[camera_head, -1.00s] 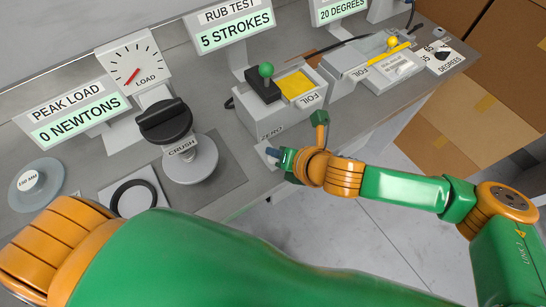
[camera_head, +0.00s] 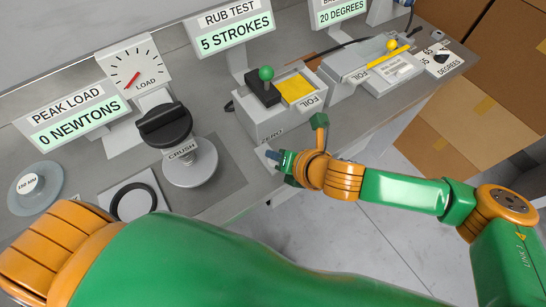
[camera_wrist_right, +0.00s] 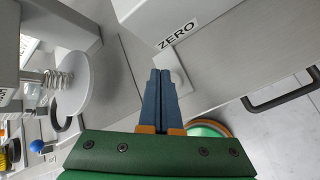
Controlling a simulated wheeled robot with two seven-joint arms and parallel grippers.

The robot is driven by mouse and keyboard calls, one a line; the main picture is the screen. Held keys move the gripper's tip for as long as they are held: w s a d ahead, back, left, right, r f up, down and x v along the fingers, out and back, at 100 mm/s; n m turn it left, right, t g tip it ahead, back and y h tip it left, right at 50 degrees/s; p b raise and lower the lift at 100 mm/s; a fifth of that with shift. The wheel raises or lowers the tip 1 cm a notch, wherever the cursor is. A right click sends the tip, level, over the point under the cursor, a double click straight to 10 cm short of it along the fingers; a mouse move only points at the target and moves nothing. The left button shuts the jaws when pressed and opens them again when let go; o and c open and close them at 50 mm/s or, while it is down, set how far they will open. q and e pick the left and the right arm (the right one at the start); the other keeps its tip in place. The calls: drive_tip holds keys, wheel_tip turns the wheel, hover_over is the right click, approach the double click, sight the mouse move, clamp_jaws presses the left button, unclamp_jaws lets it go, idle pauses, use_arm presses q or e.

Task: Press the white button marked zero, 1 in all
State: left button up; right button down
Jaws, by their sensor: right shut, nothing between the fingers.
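The white button (camera_wrist_right: 179,78) lies on a pale plate on the bench, just below the ZERO label (camera_wrist_right: 178,33) in the right wrist view. In the head view the ZERO label (camera_head: 271,135) is on the front of the grey foil box, and my fingers partly cover the button area. My right gripper (camera_head: 273,156) is shut and empty, beside the plate at the bench's front edge. In the right wrist view its blue fingertips (camera_wrist_right: 160,73) are together, close to the plate's left side. I cannot tell whether they touch the button. My left gripper is out of view.
The foil box (camera_head: 268,112) with a green-knobbed lever stands just behind my right gripper. The crush press (camera_head: 178,145) stands to its left. A strokes display (camera_head: 234,33) reads 5, and a peak load display (camera_head: 73,118) reads 0 newtons. Cardboard boxes (camera_head: 470,110) stand at right.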

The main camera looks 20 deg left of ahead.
drive_tip(key=shift+f, duration=0.1)
idle(0.7)
drive_tip(key=shift+f, duration=0.3)
drive_tip(key=shift+f+b, duration=0.4)
drive_tip(key=shift+f, duration=0.1)
idle(0.6)
drive_tip(key=shift+r+p, duration=0.95)
drive_tip(key=shift+p, duration=0.15)
wheel_tip(320, 180, up, 5)
drive_tip(key=p, duration=0.5)
